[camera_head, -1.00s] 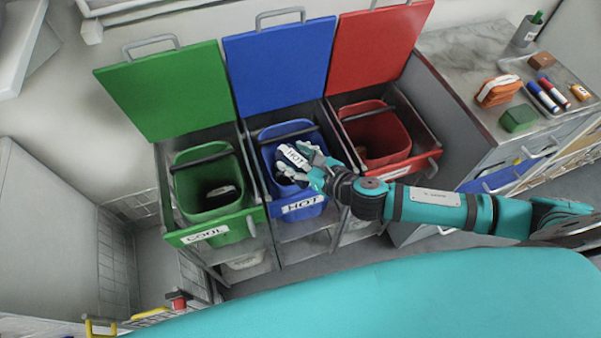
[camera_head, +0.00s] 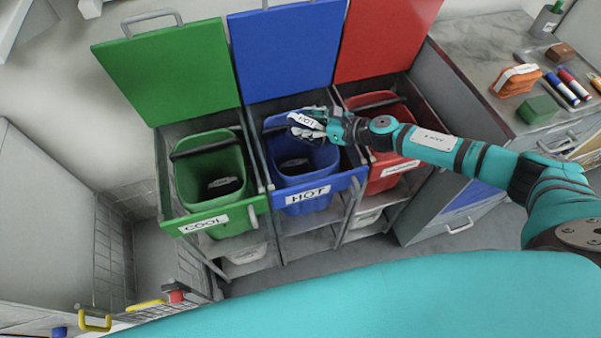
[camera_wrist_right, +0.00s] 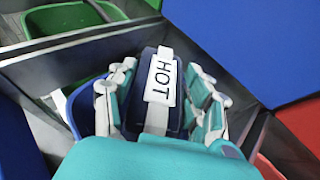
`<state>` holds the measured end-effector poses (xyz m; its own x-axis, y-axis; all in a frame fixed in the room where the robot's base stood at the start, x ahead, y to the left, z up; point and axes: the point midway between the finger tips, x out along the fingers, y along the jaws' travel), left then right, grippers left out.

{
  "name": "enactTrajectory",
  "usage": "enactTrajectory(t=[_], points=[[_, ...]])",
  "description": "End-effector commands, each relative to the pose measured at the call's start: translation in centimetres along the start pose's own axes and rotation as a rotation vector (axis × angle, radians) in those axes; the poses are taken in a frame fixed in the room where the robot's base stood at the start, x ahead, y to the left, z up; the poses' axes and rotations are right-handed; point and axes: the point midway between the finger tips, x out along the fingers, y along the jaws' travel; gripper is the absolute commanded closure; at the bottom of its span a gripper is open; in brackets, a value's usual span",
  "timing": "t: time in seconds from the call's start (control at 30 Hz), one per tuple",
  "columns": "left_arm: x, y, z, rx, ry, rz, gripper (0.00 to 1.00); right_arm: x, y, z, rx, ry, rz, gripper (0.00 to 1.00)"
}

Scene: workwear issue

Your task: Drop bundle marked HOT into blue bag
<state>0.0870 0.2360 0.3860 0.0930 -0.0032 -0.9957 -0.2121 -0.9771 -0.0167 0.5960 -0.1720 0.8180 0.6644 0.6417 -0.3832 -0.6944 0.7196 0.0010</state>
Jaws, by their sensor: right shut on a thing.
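The bundle (camera_head: 307,121) is rolled dark blue cloth with a white band marked HOT. The band also reads clearly in the right wrist view (camera_wrist_right: 163,78). My right gripper (camera_head: 314,124) is shut on the bundle, with fingers along both its sides. It holds the bundle above the back part of the blue bag (camera_head: 312,166), which stands open in the middle pull-out frame. The frame front carries a HOT label (camera_head: 308,195). Something dark lies at the bottom of the bag. My left gripper is not in view.
A green bag (camera_head: 235,165) with a dark item inside stands left, its front labelled COOL (camera_head: 203,225). A red bag (camera_head: 395,160) stands right, partly behind my arm. Raised green, blue and red lids stand behind. A counter (camera_head: 475,60) with small items is at right.

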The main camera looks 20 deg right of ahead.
Motion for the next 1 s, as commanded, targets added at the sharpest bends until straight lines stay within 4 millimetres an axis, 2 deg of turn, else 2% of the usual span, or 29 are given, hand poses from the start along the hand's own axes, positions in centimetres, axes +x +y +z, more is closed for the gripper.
enactTrajectory(t=[0.03, 0.2, 0.57, 0.6, 0.77, 1.0], points=[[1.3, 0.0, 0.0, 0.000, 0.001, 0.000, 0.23, 0.5, 0.0, -1.2, 0.000, -0.001, 0.000, 0.87], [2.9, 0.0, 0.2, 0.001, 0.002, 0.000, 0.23, 1.2, 0.0, -2.7, 0.000, -0.001, -0.001, 0.87], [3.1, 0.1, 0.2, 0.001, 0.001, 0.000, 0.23, 1.2, 0.0, -2.9, 0.000, -0.002, -0.001, 0.87], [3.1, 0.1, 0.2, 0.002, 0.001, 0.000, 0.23, 1.2, 0.0, -2.9, 0.000, -0.002, -0.001, 0.45], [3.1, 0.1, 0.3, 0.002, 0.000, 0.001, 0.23, 1.2, 0.0, -2.9, 0.000, -0.001, -0.001, 0.24], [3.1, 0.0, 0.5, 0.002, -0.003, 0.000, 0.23, 1.2, 0.0, -3.0, 0.000, 0.000, -0.001, 0.23]])
